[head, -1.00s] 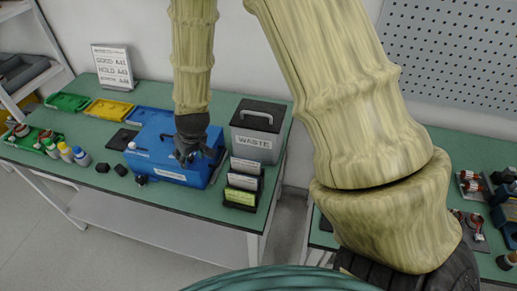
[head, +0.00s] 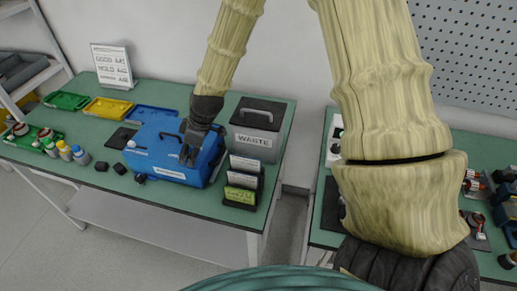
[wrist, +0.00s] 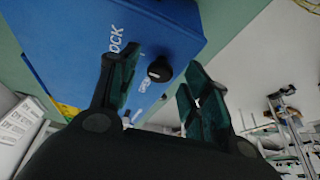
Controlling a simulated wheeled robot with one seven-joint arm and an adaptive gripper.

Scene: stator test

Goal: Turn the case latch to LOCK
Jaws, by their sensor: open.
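The blue case (head: 158,133) stands on the green table in the head view. In the wrist view, the case (wrist: 60,35) fills the upper left. A round black latch knob (wrist: 160,69) sits on its face. White LOCK lettering (wrist: 117,38) is above left of the knob, and OPEN lettering (wrist: 145,85) is just below left of it. Which mark the knob points to is hard to tell. My gripper (head: 187,156) is over the right part of the case. In the wrist view, my gripper (wrist: 162,75) is open, its fingers apart with the knob showing between them.
A grey WASTE bin (head: 256,130) stands right of the case, with a card holder (head: 243,182) in front. Green (head: 67,101), yellow (head: 108,107) and blue (head: 152,114) trays lie behind left. Several small bottles (head: 66,152) and black blocks (head: 119,169) are at left.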

